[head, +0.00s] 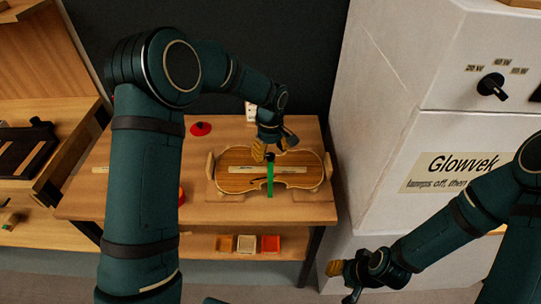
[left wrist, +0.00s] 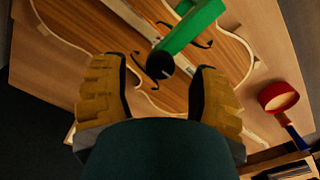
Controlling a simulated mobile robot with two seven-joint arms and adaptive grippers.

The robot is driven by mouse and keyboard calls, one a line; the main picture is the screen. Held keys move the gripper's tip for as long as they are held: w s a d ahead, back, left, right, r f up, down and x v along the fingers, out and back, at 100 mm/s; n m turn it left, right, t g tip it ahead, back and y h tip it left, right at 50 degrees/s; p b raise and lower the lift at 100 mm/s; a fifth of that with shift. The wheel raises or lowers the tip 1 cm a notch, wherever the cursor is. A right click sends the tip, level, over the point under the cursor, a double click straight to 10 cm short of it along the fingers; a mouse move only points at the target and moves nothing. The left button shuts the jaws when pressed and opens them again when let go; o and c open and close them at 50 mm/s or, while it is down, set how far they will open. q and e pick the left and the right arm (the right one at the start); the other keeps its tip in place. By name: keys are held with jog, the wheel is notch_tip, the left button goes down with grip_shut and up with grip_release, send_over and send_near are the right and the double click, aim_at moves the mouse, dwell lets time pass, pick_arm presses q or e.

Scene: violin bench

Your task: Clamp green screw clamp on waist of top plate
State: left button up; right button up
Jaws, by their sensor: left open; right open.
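The violin top plate (head: 235,182) lies flat between wooden blocks on the bench; it also fills the upper left wrist view (left wrist: 80,15). The green screw clamp (head: 270,182) sits across the plate's waist. In the left wrist view the clamp's green bar (left wrist: 192,28) runs up to the right from its black round knob (left wrist: 160,65). My left gripper (left wrist: 158,85) is open, its yellow-padded fingers on either side of the knob, with gaps to it. The clamp's underside is hidden. My right gripper (head: 345,280) is open and empty, low right of the bench.
A red disc-shaped thing (head: 201,129) lies at the bench's back left. A red round item with a blue handle (left wrist: 278,97) shows in the left wrist view. Small coloured boxes (head: 246,244) stand on the shelf below. A white kiln-like cabinet (head: 390,130) stands right of the bench.

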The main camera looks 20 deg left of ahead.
pick_arm(q)
jog(key=shift+f, duration=0.8)
grip_shut()
